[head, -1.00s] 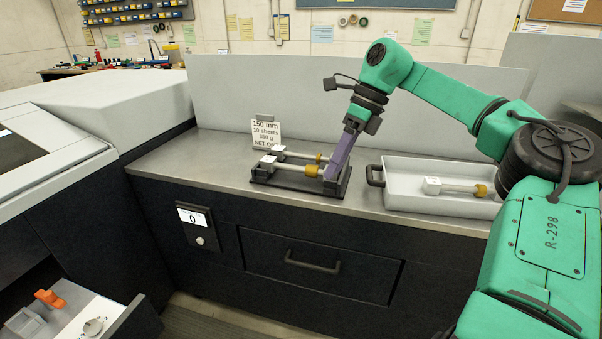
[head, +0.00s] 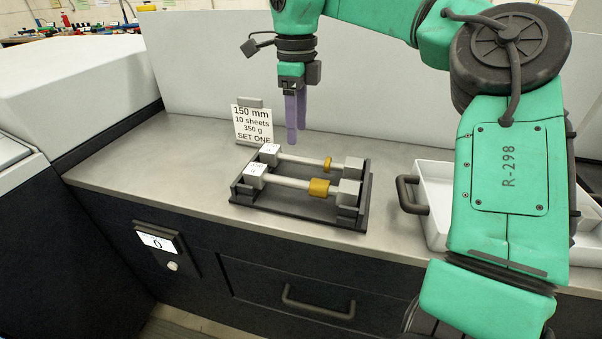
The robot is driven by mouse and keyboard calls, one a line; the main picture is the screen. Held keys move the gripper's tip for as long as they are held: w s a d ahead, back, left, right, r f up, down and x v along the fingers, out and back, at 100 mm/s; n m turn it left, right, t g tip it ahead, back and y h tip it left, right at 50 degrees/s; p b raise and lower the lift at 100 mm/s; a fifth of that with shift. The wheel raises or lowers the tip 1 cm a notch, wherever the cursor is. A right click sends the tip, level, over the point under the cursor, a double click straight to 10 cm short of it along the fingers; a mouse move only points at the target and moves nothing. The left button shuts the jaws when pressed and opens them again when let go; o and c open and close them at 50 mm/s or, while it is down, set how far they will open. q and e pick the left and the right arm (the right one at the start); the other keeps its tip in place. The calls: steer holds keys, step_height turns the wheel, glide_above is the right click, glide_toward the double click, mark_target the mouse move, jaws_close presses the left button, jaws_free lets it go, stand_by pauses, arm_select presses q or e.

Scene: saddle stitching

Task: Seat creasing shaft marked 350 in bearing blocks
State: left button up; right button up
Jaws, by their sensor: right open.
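A black rack (head: 290,214) sits on the metal counter. Two pale shafts lie side by side in it: a rear shaft (head: 300,161) with a narrow gold collar and a front shaft (head: 285,181) with a wider gold collar. Grey blocks stand at both ends; the left-end ones carry labels too small to read surely. A sign (head: 253,124) behind the rack reads 150 mm, 10 sheets, 350 g, SET ONE. My right gripper (head: 296,136), with purple fingers, is open and empty above the rear of the rack, clear of the shafts. My left gripper is out of view.
A white tray (head: 432,190) with a dark handle (head: 409,195) stands right of the rack; my right arm hides most of its inside. A small display (head: 157,241) reads 0 on the counter front. A pale panel rises behind. Bare counter lies left of the rack.

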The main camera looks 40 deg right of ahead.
glide_above(303, 181)
steer(key=a, duration=0.1)
step_height(303, 181, down, 6)
steer(key=shift+r, duration=0.2)
steer(key=f, duration=0.4)
steer(key=d+f+p, duration=0.1)
steer(key=f, duration=0.1)
steer(key=shift+s+f, duration=0.1)
steer(key=shift+f, duration=0.45)
jaws_close()
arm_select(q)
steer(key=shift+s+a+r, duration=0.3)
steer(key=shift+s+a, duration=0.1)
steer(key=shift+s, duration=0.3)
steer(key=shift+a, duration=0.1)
arm_select(e)
steer(key=shift+w+r, duration=0.15)
steer(key=shift+w, duration=0.05)
